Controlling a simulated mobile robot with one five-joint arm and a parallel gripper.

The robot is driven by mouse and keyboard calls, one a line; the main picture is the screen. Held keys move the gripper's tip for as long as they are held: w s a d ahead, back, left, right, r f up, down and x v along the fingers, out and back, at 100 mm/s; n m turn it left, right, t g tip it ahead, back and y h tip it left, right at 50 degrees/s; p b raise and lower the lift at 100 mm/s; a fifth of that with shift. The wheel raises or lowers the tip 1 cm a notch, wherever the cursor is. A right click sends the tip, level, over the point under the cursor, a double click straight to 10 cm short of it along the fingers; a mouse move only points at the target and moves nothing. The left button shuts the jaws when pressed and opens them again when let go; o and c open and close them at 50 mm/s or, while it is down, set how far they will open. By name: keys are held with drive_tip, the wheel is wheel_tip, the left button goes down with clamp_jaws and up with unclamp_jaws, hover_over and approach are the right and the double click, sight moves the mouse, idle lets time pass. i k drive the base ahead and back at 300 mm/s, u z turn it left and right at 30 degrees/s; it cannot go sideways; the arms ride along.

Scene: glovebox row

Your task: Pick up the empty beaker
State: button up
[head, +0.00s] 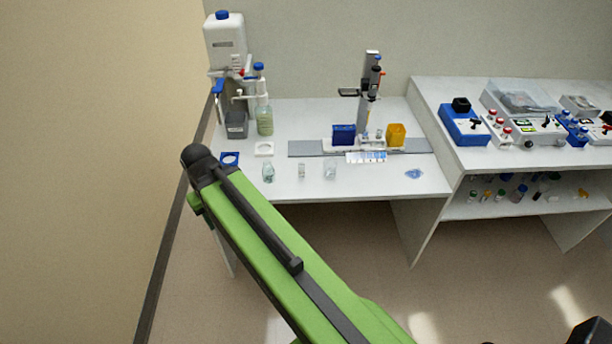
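Several small glass vessels stand near the front edge of the white table. A clear beaker (330,171) on the right of them looks empty, but it is too small to be sure. A small vial-like vessel (301,170) stands left of it, with something pale in or on it. A glass vessel with a greenish tint (268,172) stands farther left. My green arm reaches up from the bottom toward the table's left front corner. Its dark upper joint is seen beside that corner, apart from the beaker. My gripper cannot be made out in this view.
Behind the vessels stand a grey rail (305,149), a blue box (343,134), a yellow box (396,134) and a tall stand (364,100). A bottle (264,118) is at back left. A higher bench (480,157) with devices adjoins right. Floor in front is clear.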

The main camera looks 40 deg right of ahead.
sight(330, 164)
drive_tip(key=z, duration=0.05)
drive_tip(key=i, duration=1)
drive_tip(key=u, duration=0.05)
